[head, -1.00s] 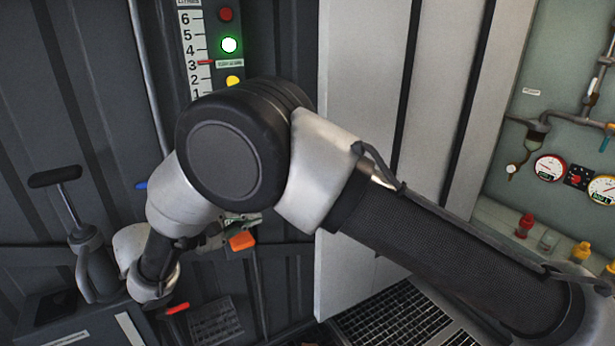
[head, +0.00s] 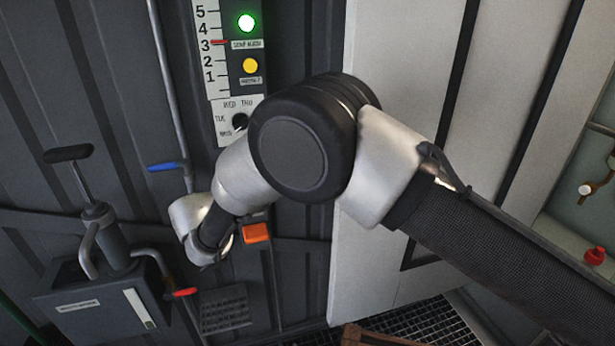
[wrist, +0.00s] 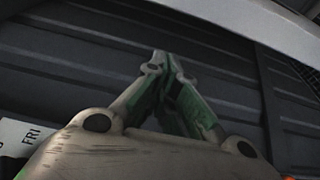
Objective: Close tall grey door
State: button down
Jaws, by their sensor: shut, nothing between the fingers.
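The tall grey door (head: 400,60) is a pale panel with dark vertical strips, right of centre in the head view. It stands out from the dark corrugated wall, and a pale green recess with pipework shows beyond it at the right edge. My arm crosses in front of the door, and its wrist end is left of the door's near edge. My gripper is hidden behind my arm in the head view. In the wrist view my gripper (wrist: 162,62) has its fingertips together and nothing between them, with dark ribbed wall behind. I cannot tell whether it touches the door.
A gauge panel (head: 250,47) with a green and a yellow light is on the wall. A blue-handled lever (head: 165,166), an orange block (head: 256,233) and a hand pump (head: 105,235) are to the left. A floor grating (head: 425,318) lies below the door.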

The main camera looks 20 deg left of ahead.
jog(key=x, duration=0.9)
jog(key=shift+s+d, duration=0.3)
jog(key=shift+s, duration=0.35)
jog(key=shift+s+d, duration=0.3)
jog(key=shift+s, duration=0.3)
jog(key=shift+s+d, duration=0.3)
jog(key=shift+s, duration=0.35)
